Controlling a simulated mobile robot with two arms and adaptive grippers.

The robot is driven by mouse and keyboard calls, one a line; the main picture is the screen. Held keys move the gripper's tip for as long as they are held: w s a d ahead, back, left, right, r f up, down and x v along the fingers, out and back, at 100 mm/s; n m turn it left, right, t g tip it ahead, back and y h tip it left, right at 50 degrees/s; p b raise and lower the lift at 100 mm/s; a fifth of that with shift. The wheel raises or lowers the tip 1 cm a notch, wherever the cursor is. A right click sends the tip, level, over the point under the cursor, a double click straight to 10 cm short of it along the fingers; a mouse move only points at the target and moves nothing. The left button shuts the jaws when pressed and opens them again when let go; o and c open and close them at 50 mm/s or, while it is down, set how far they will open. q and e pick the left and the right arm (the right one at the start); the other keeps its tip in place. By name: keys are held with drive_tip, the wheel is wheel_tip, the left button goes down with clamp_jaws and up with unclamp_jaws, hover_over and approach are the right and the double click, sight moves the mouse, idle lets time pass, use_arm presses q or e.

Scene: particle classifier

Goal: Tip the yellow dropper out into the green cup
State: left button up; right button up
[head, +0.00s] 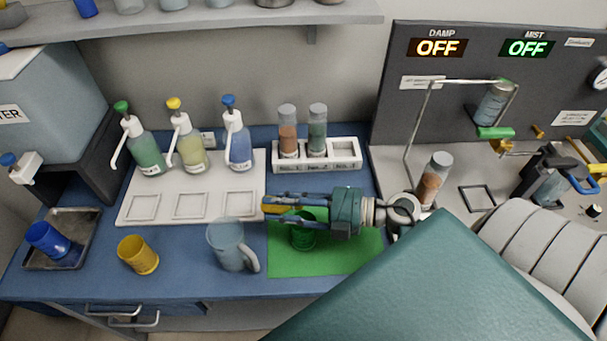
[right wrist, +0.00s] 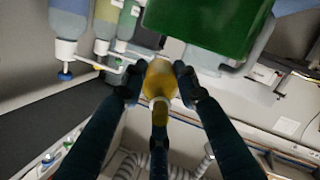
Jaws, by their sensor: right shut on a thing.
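My right gripper (head: 285,205) reaches in from the right and is shut on the yellow dropper (head: 275,201), above the green cup's far side. In the right wrist view the yellow dropper (right wrist: 160,82) sits between the two dark fingers. The green cup (head: 303,238) stands upright on a green mat (head: 345,260), partly covered by the gripper. A large green shape fills the top of the right wrist view; I cannot tell whether it is the cup or the mat. What is inside the dropper and cup is not visible. My left gripper is not in view.
Behind are pump bottles on a white board (head: 140,195) and a white rack (head: 347,152) with two tubes.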

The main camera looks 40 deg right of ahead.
drive_tip(key=shift+s+d+r+t+y+b, duration=0.1)
drive_tip(key=shift+r+t+y+b, duration=0.65)
drive_tip(key=shift+b, duration=1.15)
drive_tip(key=shift+s+d+r+t+y+b, duration=0.1)
drive_tip(key=shift+r+t+y+b, duration=0.3)
drive_tip(key=shift+t+y+b, duration=1.1)
idle(0.5)
drive_tip(key=shift+r+g+h, duration=0.35)
drive_tip(key=shift+r+h, duration=0.05)
drive_tip(key=shift+h, duration=0.05)
drive_tip(key=shift+t+y, duration=0.6)
drive_tip(key=shift+s+r+p, duration=0.1)
drive_tip(key=shift+r+p, duration=1.45)
drive_tip(key=shift+r, duration=2.25)
drive_tip(key=shift+d+r, duration=0.1)
drive_tip(key=shift+r, duration=0.1)
